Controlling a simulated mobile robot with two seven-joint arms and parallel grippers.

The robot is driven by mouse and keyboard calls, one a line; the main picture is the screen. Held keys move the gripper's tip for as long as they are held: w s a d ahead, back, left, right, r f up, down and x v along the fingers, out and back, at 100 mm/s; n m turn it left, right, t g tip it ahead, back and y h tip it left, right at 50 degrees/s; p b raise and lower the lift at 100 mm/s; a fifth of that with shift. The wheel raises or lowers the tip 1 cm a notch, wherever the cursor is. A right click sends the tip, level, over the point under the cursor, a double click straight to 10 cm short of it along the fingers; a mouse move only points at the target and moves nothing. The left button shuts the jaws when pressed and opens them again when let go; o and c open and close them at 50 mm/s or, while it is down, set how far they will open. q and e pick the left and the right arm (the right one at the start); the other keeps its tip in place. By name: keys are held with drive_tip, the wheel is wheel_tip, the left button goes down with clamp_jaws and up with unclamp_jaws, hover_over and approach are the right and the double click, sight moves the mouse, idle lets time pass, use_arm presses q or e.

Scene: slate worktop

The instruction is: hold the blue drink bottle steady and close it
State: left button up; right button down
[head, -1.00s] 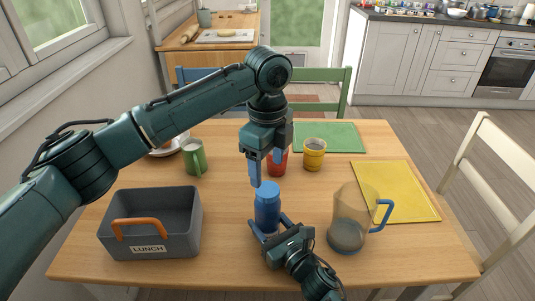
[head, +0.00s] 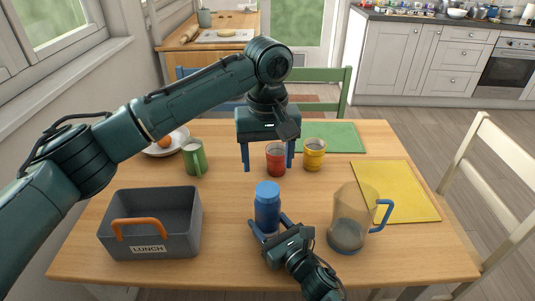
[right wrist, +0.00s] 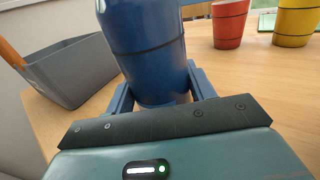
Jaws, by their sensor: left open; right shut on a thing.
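The blue drink bottle (head: 267,214) stands upright near the front middle of the table. Its lighter blue top (head: 267,189) looks like a lid sitting straight on it; I cannot tell how tight it is. My right gripper (head: 267,228) is shut on the bottle's lower body from the front. In the right wrist view the bottle (right wrist: 148,50) is between its two fingers, and its top is out of frame. My left gripper (head: 268,167) is open and empty, fingers pointing down and spread wide, above the bottle's top and apart from it.
A grey lunch box (head: 180,238) with an orange handle stands left of the bottle, a clear jug (head: 346,220) to the right. Behind are a red cup (head: 276,160), a yellow cup (head: 314,155) and a green cup (head: 194,158). A yellow mat (head: 395,190) lies at right.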

sight(267, 189)
use_arm(q)
drive_tip(key=n, duration=0.7)
drive_tip(key=shift+r+n, duration=0.2)
drive_tip(key=shift+n, duration=0.1)
drive_tip(key=shift+f, duration=4)
drive_tip(key=shift+c, duration=0.6)
